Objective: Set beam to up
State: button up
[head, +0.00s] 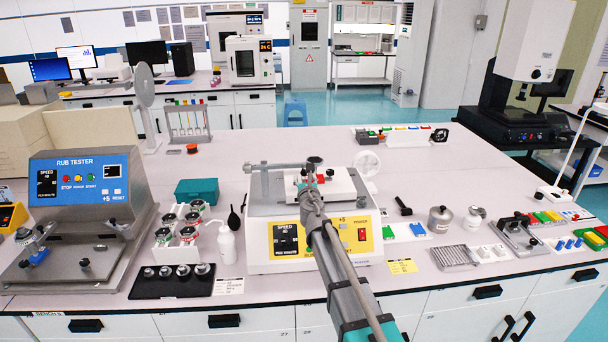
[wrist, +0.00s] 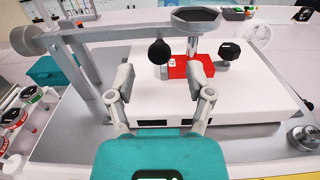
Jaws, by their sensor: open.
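The tester (head: 262,258) is a white machine with a yellow panel, at the middle of the bench. Its grey beam (head: 277,166) runs roughly level above the white platform and also shows in the wrist view (wrist: 110,29). The beam has a round grey weight at its left end and a dark disc (wrist: 196,17) toward its right. A black ball knob (wrist: 160,51) shows at the beam, between and beyond my fingertips. My gripper (wrist: 161,82) is open and empty, in front of the knob over the white platform. I cannot tell whether a fingertip touches anything.
A red block (wrist: 190,68) sits on the platform (wrist: 240,105) below the disc. A post (wrist: 84,65) carries the beam at left. A dark knob (wrist: 229,50) stands right of the block. A teal box (head: 197,191) and white bottle (head: 227,243) stand left of the tester.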

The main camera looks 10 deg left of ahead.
aim_at(304, 174)
jog(key=shift+x, duration=1.85)
jog(key=shift+c, duration=0.2)
grip_shut()
